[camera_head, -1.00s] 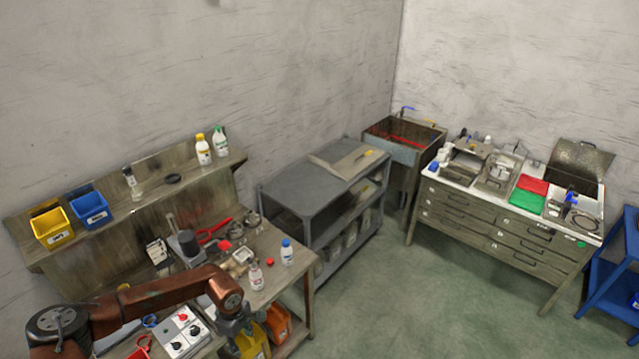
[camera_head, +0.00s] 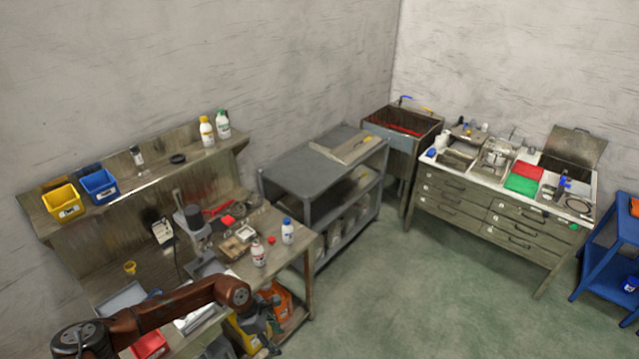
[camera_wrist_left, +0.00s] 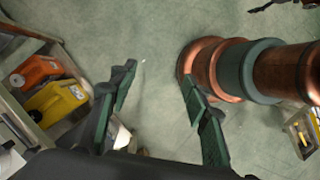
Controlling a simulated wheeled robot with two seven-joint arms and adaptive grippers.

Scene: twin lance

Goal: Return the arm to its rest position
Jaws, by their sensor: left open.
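My left arm, copper-brown, comes in from the lower left in the head view and reaches in front of the workbench (camera_head: 278,228). My left gripper (camera_head: 268,332) hangs at its end, beside the bench's lower shelf. In the left wrist view the left gripper (camera_wrist_left: 155,100) has its two green-black fingers wide apart, with only floor between them. It is open and empty. A copper and dark green cylindrical part, which looks like my own body, is right of the fingers. My right gripper is not in view.
An orange container (camera_wrist_left: 36,72) and a yellow one (camera_wrist_left: 55,101) sit on a shelf left of the fingers. Two bottles stand near the bench edge, one with a red cap (camera_head: 258,253), one blue (camera_head: 287,231). The green floor (camera_head: 400,290) is clear to the right.

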